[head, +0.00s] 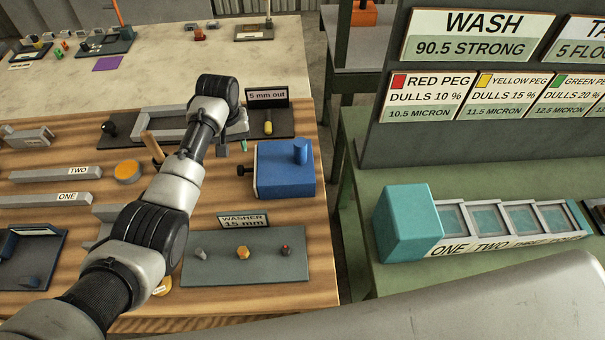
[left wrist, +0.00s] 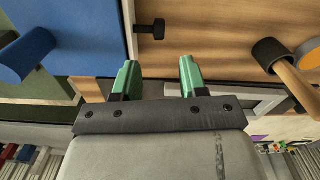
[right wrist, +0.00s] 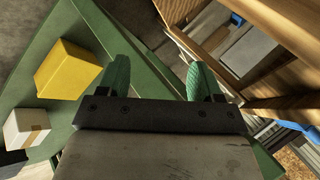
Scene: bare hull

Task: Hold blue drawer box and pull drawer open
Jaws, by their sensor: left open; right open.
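The blue drawer box (head: 285,178) stands on the wooden bench near its right edge, with a blue post (head: 300,151) on top. A small black knob (head: 241,170) sticks out of its left side; the drawer looks shut. My left gripper (head: 233,148) is open and empty, just behind the knob in the head view. In the left wrist view, the knob (left wrist: 155,29) lies beyond the tips of my left gripper (left wrist: 157,68), in line with the gap and apart from them. The box (left wrist: 90,45) is at left there. My right gripper (right wrist: 160,78) is open and empty.
A tray with a "5 mm out" sign (head: 267,95) lies behind the box, a washer tray (head: 246,262) in front. A wooden handle (head: 152,147) and orange disc (head: 127,171) are left. The right wrist view shows a yellow box (right wrist: 68,70) and a white box (right wrist: 27,125).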

